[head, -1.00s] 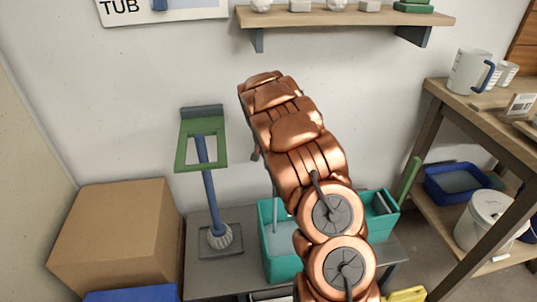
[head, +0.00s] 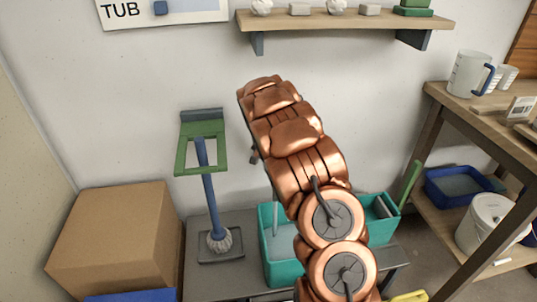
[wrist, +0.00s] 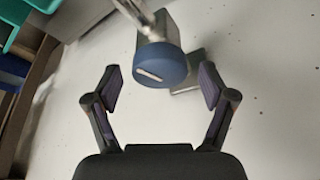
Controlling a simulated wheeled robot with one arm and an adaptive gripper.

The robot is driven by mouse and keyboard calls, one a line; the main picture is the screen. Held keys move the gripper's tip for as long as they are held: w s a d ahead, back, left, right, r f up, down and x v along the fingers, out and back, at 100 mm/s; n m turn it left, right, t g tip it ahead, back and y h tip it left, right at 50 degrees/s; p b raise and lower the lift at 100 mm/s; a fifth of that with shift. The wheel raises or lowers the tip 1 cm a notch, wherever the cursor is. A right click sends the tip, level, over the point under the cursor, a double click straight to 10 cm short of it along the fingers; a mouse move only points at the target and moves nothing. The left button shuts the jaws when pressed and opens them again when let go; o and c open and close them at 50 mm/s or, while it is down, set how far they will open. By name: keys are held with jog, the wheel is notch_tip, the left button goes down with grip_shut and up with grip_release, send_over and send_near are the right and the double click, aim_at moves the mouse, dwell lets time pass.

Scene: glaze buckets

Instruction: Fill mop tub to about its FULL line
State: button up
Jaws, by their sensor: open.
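The teal mop tub (head: 282,272) stands on the low grey bench, partly hidden behind my copper arm. A narrow pale vertical strip (head: 275,215) shows at its left part; I cannot tell whether it is water or a rod. The fill level and any FULL line cannot be made out. In the wrist view my gripper (wrist: 160,85) is open, its fingers spread on either side of a round blue cap with a pale bar mark (wrist: 160,66) on a grey metal body by the wall. The fingers do not touch the cap. The head view hides the gripper.
A mop (head: 210,195) stands by a green frame on the wall, left of the tub. A cardboard box (head: 108,240) is at left. A wall shelf (head: 345,18) hangs above. At right, a wooden rack (head: 435,115) holds a white jug (head: 469,74), a blue basin and a white bucket.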

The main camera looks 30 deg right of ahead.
jog(key=v, duration=1.2)
